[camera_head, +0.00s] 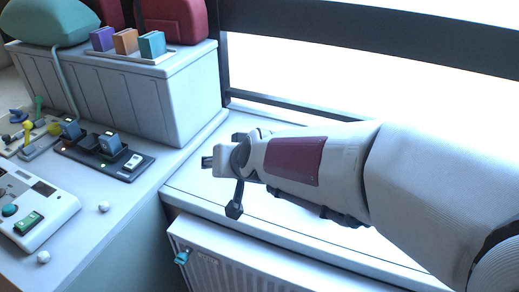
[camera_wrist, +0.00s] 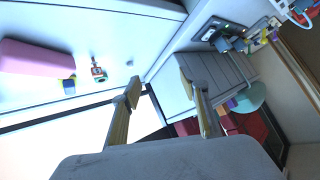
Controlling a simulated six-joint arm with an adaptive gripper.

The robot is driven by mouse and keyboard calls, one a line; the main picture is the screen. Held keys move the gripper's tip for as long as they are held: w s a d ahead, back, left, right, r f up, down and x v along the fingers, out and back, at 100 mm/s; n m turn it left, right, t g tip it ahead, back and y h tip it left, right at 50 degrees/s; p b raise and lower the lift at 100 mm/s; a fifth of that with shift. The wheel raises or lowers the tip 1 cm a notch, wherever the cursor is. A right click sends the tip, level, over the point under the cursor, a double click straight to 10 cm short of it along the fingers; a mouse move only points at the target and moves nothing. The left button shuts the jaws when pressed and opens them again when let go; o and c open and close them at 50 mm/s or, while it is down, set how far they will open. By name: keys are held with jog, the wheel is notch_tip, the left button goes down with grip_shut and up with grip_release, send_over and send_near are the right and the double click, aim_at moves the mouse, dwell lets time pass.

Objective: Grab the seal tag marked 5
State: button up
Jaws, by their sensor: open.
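I can read no number 5 in either view, so I cannot tell which thing is the seal tag marked 5. A small teal and orange item (camera_wrist: 98,72) lies on the white surface in the wrist view, its marking too small to read. Several blue, green and yellow pieces sit on a small rack (camera_head: 38,148) at the far left in the head view, also without legible marks. My gripper (camera_head: 222,168) is open and empty, over the white sill beside the grey box. In the wrist view my gripper (camera_wrist: 160,82) has its fingers apart with nothing between them.
A ribbed grey box (camera_head: 145,95) bears purple, orange and teal blocks (camera_head: 126,42). A black dock (camera_head: 104,155), a white panel (camera_head: 45,195) and small white knobs (camera_head: 103,207) occupy the left counter. A radiator (camera_head: 215,262) stands below the sill. A pink block (camera_wrist: 40,58) shows in the wrist view.

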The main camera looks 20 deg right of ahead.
jog(key=w+d+f+m+h, duration=0.2)
jog(key=w+f, duration=0.1)
jog(key=w, duration=0.4)
jog(key=w+d+f+m+h, duration=0.1)
jog(key=d+f+h, duration=0.1)
jog(key=d+f, duration=0.2)
jog(key=w+d+f+m+h, duration=0.2)
jog(key=d+f+h, duration=0.1)
jog(key=d+f, duration=0.1)
jog(key=w+d+f+m+h, duration=0.1)
jog(key=w+d+f+h, duration=0.1)
jog(key=d+f, duration=0.3)
jog(key=shift+d+f+g+h, duration=0.1)
jog(key=shift+d+g+h, duration=0.15)
jog(key=shift+h, duration=0.45)
jog(key=shift+s+d+f+m+h, duration=0.15)
jog(key=shift+d+f+m+h, duration=0.15)
jog(key=shift+d+f+h, duration=0.1)
jog(key=shift+x, duration=1.25)
